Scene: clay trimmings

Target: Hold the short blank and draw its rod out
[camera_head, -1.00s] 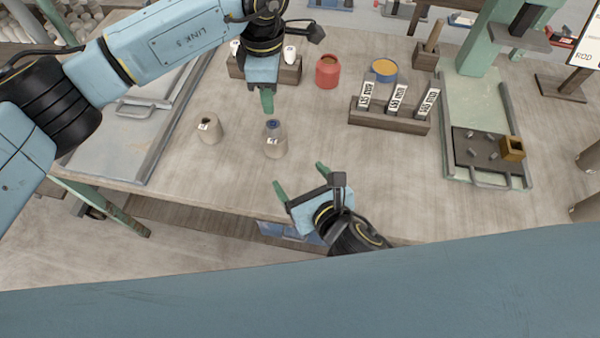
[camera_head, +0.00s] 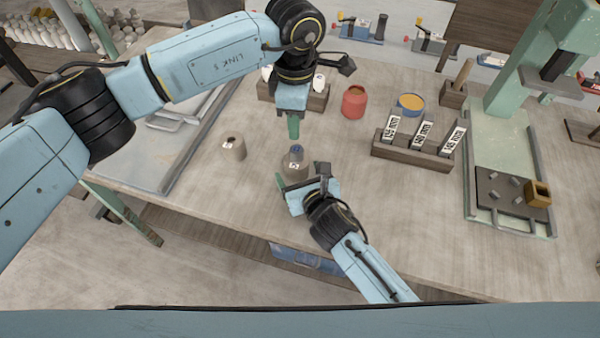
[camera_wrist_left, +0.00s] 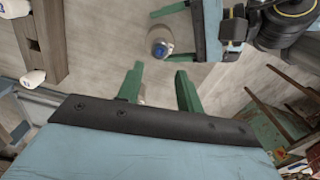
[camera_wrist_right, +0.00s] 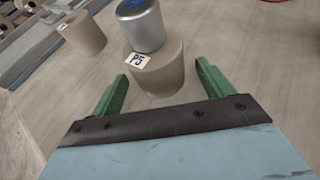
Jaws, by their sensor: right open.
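A grey-brown clay blank (camera_head: 295,167) labelled P5 stands upright on the table. A silver rod with a blue top (camera_wrist_right: 142,25) stands up out of it. My right gripper (camera_wrist_right: 162,85) is open, with a finger on each side of the blank's near part; contact is not clear. It also shows low beside the blank in the head view. My left gripper (camera_head: 293,128) is open and empty, pointing down just behind the rod. In the left wrist view the rod's blue top (camera_wrist_left: 159,49) lies beyond the fingers. A second blank (camera_head: 233,148) stands to the left, with a dark hole on top.
A wooden rack (camera_head: 412,152) with several length-marked blocks stands to the right. A red jar (camera_head: 354,103) and a blue-rimmed bowl (camera_head: 410,103) are behind. A wooden holder (camera_head: 312,97) stands close behind my left gripper. The table front right is clear.

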